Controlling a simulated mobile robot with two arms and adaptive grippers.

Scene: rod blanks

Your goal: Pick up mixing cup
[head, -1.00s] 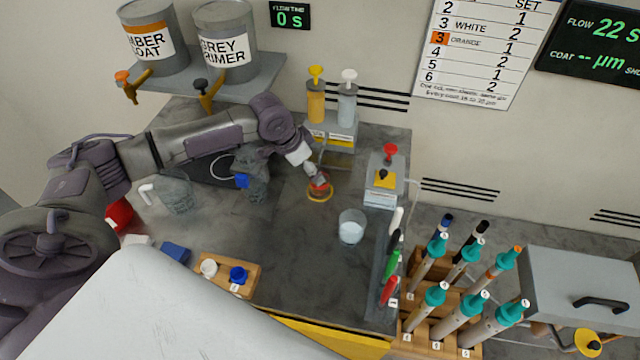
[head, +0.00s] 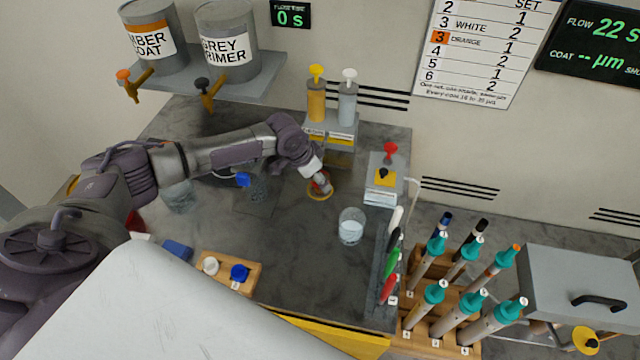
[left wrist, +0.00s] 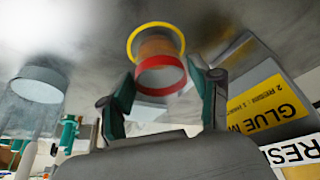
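A small cup with a red rim (head: 324,184) stands on a yellow ring (head: 319,197) on the dark bench, partly hidden by my left gripper (head: 319,174). In the left wrist view the red-rimmed cup (left wrist: 160,77) shows an orange-brown body, with the yellow ring around its far end. My left gripper (left wrist: 163,85) is open, its two fingers on either side of the red rim; I cannot tell whether they touch it. A clear cup with pale contents (head: 351,230) stands to the right. I cannot tell for sure which is the mixing cup. My right gripper is not in view.
A dispenser stand with yellow and grey pumps (head: 331,122) is just behind the gripper. A grey box with a red knob (head: 384,180) stands to the right. A wooden block (head: 240,284) with white and blue caps lies in front. The middle front bench is clear.

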